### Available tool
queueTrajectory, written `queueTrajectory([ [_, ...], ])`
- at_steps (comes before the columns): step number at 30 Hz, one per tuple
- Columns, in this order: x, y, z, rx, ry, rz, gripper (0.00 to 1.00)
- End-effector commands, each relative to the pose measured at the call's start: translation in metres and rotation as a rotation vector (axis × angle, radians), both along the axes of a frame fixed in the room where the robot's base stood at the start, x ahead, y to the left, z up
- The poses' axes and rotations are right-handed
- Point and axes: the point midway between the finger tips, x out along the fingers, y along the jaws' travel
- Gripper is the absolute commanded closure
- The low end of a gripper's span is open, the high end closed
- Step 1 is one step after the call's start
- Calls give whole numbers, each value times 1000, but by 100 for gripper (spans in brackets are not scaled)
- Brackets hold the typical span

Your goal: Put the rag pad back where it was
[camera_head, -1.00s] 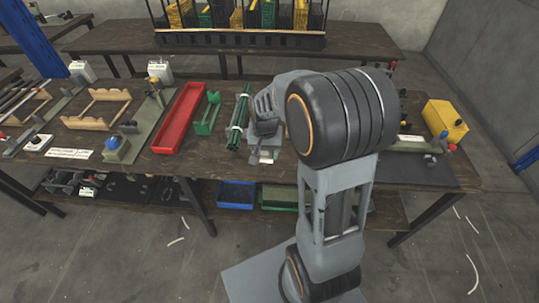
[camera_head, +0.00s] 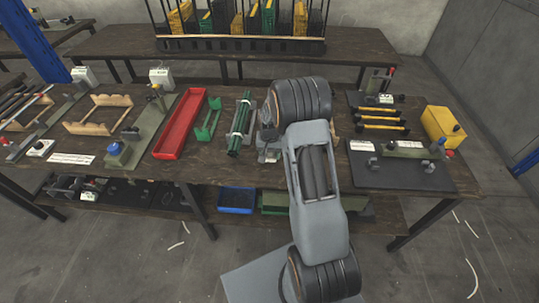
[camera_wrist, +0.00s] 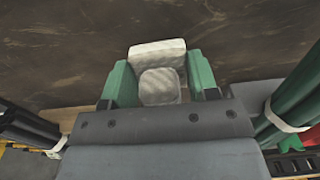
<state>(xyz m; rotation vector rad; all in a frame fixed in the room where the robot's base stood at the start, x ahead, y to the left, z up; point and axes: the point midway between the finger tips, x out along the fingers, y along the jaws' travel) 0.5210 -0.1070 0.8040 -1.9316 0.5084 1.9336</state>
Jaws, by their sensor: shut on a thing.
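The rag pad (camera_wrist: 158,54), pale grey with a woven look, is between the green fingers of my gripper (camera_wrist: 160,82) in the wrist view. My gripper is shut on it. A rounded pale part shows nearer the palm, and a wider pale part shows at the fingertips. Dark brown wood lies beyond the pad; I cannot tell how high above it the pad is. In the head view my own arm hides the pad and most of the gripper, over the middle of the workbench (camera_head: 225,171).
A banded bundle of green rods (camera_head: 240,123) lies just left of my arm and shows close by in the wrist view (camera_wrist: 293,103). Left of it are a green cradle (camera_head: 208,121) and a red tray (camera_head: 180,122). Yellow-and-black bars (camera_head: 381,120) and a yellow box (camera_head: 443,127) stand right.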

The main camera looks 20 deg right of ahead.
Motion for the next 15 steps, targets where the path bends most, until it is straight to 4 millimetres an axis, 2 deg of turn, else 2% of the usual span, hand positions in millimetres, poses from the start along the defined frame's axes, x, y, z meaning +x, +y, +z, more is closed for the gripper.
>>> queueTrajectory([
  [4,0,0,-10,0,-1,0,68],
  [15,0,0,-14,0,-1,0,68],
])
